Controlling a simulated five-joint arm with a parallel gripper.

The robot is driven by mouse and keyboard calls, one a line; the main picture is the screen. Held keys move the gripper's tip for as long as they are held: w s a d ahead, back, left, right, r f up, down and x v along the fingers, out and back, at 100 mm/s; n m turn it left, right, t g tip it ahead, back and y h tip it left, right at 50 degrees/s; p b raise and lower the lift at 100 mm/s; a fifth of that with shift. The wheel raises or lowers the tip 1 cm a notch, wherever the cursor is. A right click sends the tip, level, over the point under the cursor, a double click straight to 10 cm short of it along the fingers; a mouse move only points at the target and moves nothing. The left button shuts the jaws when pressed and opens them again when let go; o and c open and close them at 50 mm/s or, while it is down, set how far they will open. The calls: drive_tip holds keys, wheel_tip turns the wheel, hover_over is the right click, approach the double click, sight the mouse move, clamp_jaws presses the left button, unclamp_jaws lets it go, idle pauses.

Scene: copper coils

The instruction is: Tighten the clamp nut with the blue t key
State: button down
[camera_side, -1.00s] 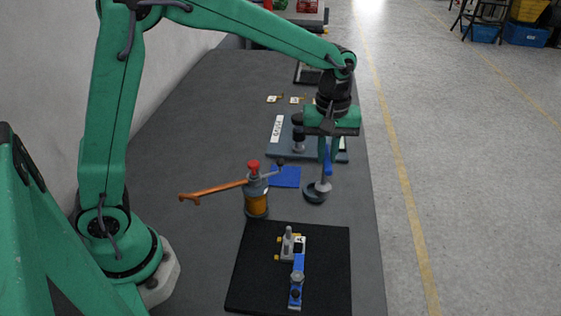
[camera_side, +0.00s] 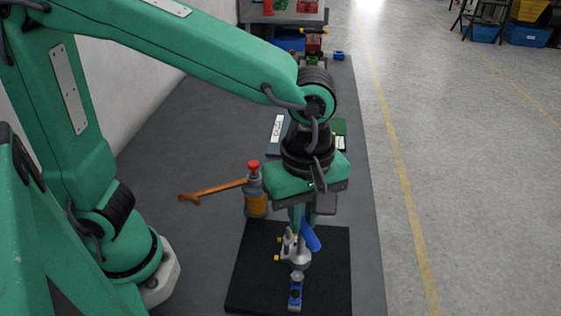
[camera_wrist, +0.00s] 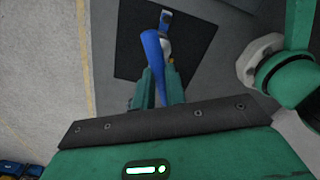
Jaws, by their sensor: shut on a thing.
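The blue T key (camera_side: 312,238) is in my gripper (camera_side: 300,222), which is shut on its handle. The handle looks tilted in the side view, and it also shows as a long blue bar in the wrist view (camera_wrist: 154,60). A grey metal end, apparently the key's, is below it, over the clamp. The clamp (camera_side: 296,297) has a blue bar and stands on the black mat; its blue end shows in the wrist view (camera_wrist: 166,16). The clamp nut is hidden or not distinguishable. I cannot tell whether key and nut touch.
The black mat (camera_side: 325,285) lies at the table's near end. Behind are a board with a white label (camera_side: 278,128) and a green block (camera_side: 338,131). The table's right edge is near.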

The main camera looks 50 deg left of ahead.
drive_tip(key=shift+s, duration=0.2)
drive_tip(key=shift+f, duration=0.1)
drive_tip(key=shift+f, duration=1.4)
drive_tip(key=shift+w+d+f, duration=0.1)
drive_tip(key=shift+w+f, duration=0.05)
drive_tip(key=shift+f, duration=0.5)
idle(0.9)
drive_tip(key=shift+r, duration=3.05)
drive_tip(key=shift+f, duration=0.15)
